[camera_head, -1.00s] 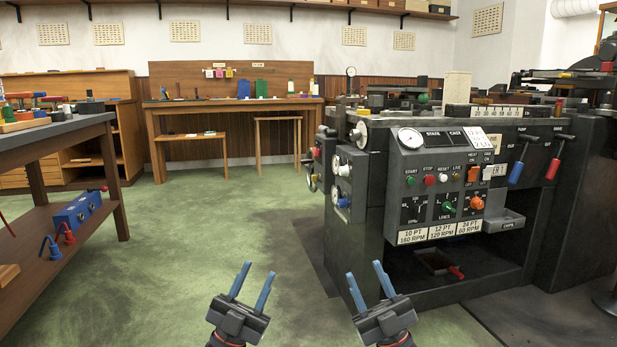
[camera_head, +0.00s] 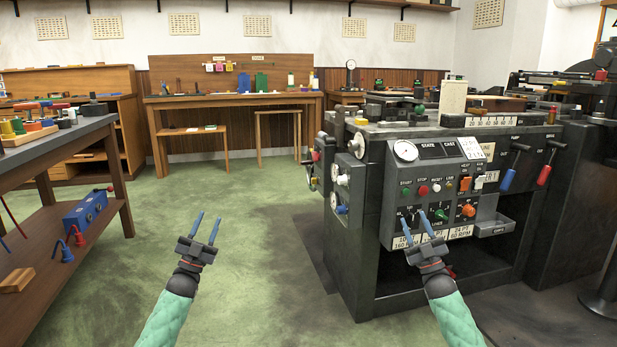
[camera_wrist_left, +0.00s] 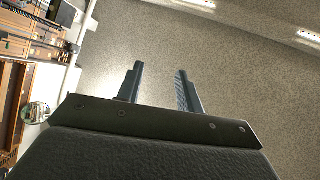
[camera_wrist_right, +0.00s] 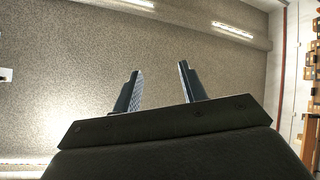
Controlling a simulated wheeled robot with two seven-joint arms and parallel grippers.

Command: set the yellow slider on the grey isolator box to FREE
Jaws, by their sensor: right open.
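I cannot make out a yellow slider or a box marked as the isolator in any view. The dark machine at the right carries a grey control panel (camera_head: 397,180) with buttons, switches and knobs. My left gripper (camera_head: 207,229) is open and empty above the green floor, left of the machine. Its spread fingers show in the left wrist view (camera_wrist_left: 158,88). My right gripper (camera_head: 424,224) is open, with its fingers in front of the panel's lower left part, partly hiding a knob and labels. Its gap is empty in the right wrist view (camera_wrist_right: 158,88).
A workbench (camera_head: 70,138) with a lower shelf stands at the left, holding a blue box (camera_head: 86,208). A blue lever (camera_head: 508,178) and a red lever (camera_head: 545,174) hang right of the panel. A chip tray (camera_head: 495,229) juts out below. The green floor between is clear.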

